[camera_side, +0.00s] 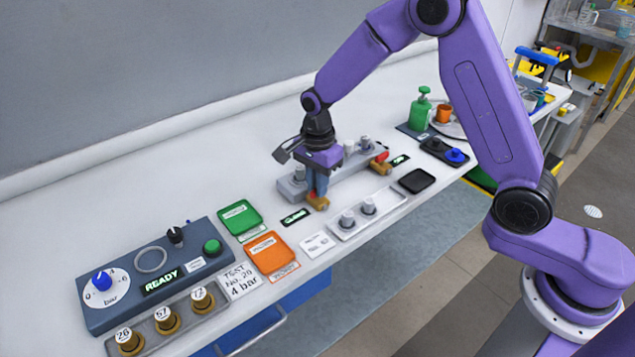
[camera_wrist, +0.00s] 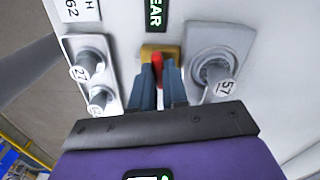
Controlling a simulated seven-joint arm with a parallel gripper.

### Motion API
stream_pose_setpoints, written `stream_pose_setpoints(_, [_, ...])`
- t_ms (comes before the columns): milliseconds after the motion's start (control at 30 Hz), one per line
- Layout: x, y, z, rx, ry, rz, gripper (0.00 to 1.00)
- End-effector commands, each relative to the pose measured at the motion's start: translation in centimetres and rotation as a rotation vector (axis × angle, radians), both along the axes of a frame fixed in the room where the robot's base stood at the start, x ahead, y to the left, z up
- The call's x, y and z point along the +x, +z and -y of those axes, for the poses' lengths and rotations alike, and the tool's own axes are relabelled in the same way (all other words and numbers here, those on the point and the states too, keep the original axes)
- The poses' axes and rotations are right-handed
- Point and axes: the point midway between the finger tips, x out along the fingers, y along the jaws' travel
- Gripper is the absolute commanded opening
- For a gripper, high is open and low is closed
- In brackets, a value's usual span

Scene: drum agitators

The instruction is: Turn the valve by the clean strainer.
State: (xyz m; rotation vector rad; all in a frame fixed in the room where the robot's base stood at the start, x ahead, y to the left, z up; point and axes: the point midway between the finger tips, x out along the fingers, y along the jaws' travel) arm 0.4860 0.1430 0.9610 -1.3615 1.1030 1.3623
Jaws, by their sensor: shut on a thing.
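My gripper (camera_side: 318,190) points down at the near end of the grey manifold (camera_side: 330,172). In the wrist view its two blue fingers (camera_wrist: 158,85) are shut on the red handle (camera_wrist: 157,62) of a brass valve (camera_wrist: 160,50); the brass body also shows in the side view (camera_side: 318,204). A grey strainer (camera_wrist: 217,72) tagged 57 stands right of the fingers in the wrist view. A small display (camera_wrist: 157,12) beyond the valve shows the letters "EAR"; the rest is cut off. A second brass valve with a red handle (camera_side: 381,158) sits at the manifold's far end, apart from my gripper.
A tray with two grey cylinders (camera_side: 358,216) stands close by. A panel (camera_side: 150,275) reading READY, brass weights (camera_side: 166,320), a green tray (camera_side: 240,217) and an orange tray (camera_side: 269,252) lie left. A black tray (camera_side: 417,180) and green bottle (camera_side: 420,110) are right. The rear bench is clear.

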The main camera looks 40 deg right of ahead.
Motion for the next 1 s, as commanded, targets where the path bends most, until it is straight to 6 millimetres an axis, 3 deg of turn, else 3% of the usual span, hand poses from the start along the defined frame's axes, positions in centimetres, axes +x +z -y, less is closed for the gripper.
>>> stream_pose_setpoints(400, [0.11,0.15,0.04,0.000,-0.196,0.003,0.00])
stream_pose_setpoints(967, [0.12,0.16,0.05,0.001,-0.228,0.004,0.00])
stream_pose_setpoints(1000, [0.12,0.16,0.05,0.001,-0.229,0.004,0.20])
